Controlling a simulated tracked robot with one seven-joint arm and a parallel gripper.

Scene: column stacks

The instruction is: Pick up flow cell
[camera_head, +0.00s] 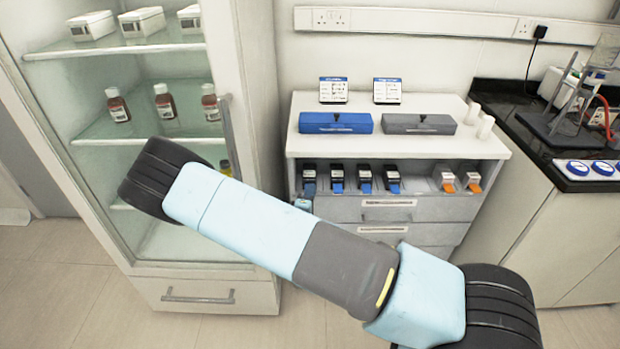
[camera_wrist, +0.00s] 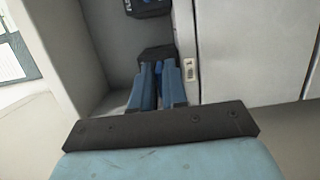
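No label naming a flow cell is readable. The likeliest candidates are the small black cartridges with blue tabs, several in a row on the open shelf of the white cabinet, the leftmost (camera_head: 309,180) being nearest my gripper. In the wrist view, my gripper (camera_wrist: 158,72) points at one dark cartridge (camera_wrist: 156,54). Its two blue fingers lie on either side of a narrow blue tab (camera_wrist: 158,67). Whether they press on it cannot be told.
The left wall of the shelf (camera_wrist: 68,45) is close beside the gripper. Two white-and-orange cartridges (camera_head: 445,178) stand further right. A blue case (camera_head: 335,123) and a grey case (camera_head: 419,124) lie on top. A glass-shelved fridge (camera_head: 175,285) stands left.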

